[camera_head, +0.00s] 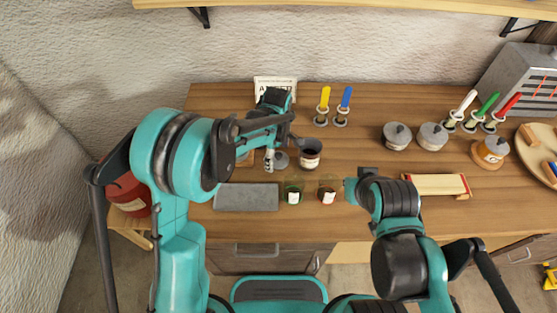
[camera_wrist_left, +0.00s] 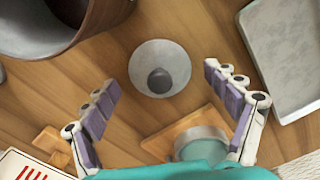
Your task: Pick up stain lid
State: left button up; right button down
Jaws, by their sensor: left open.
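The stain lid (camera_wrist_left: 174,55), a grey disc with a dark round knob, lies flat on the wooden table in the left wrist view. In the head view the lid (camera_head: 282,161) shows just right of my left gripper (camera_head: 269,160), beside a dark open pot (camera_head: 309,146). In the left wrist view my left gripper (camera_wrist_left: 168,105) is open and empty, its two fingers apart on either side of the lid's near edge, with the lid ahead of them. My right arm is at the right of centre; its fingers (camera_head: 362,174) do not show clearly.
The brown pot (camera_wrist_left: 105,14) stands close to the lid. A grey tray (camera_head: 247,197) lies in front. A jar on a wooden coaster (camera_wrist_left: 158,147) sits under my left fingers.

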pick_arm(q)
jog(key=shift+r, duration=0.1)
jog(key=c, duration=1)
jog(key=shift+r, duration=0.1)
pick_arm(e)
jog(key=shift+r, duration=0.1)
